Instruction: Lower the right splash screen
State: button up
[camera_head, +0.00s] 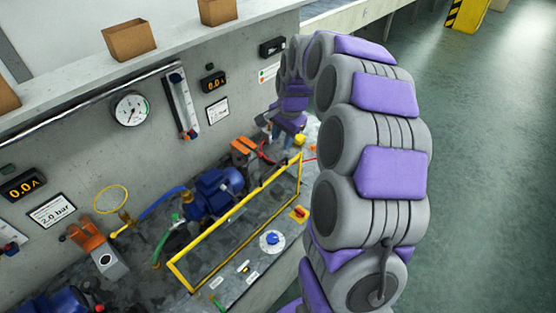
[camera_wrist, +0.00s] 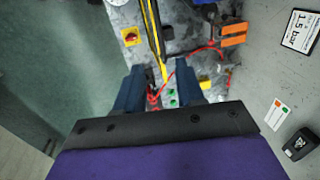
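A splash screen (camera_head: 236,226) with a yellow frame and a clear pane stands upright along the front of the blue pump (camera_head: 214,190) in the head view. In the wrist view its yellow frame (camera_wrist: 153,32) appears edge-on, running down toward the space between my fingers. My gripper (camera_wrist: 162,74) is open, with its two dark blue fingers apart and nothing clearly held between them. In the head view my gripper (camera_head: 270,130) hangs over the bench near the screen's far right end. Whether a finger touches the frame cannot be told.
A red cable (camera_wrist: 186,58) and an orange part (camera_wrist: 233,34) lie near my fingers. A red knob on a yellow plate (camera_head: 298,212) and a blue dial (camera_head: 272,240) sit in front of the screen. The wall carries a round gauge (camera_head: 131,110). Open floor lies to the right.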

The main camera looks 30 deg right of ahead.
aim_at(276, 165)
jog(key=f, duration=0.3)
jog(key=w+f, duration=0.1)
jog(key=f, duration=0.3)
jog(key=w+f, duration=0.1)
jog(key=f, duration=0.3)
jog(key=shift+w+a+f, duration=0.1)
jog(key=shift+a+f, duration=0.1)
jog(key=shift+f, duration=0.05)
jog(key=shift+w+a+f, duration=0.1)
jog(key=shift+a+f, duration=0.2)
jog(key=shift+a, duration=0.05)
jog(key=shift+d, duration=0.15)
grip_shut()
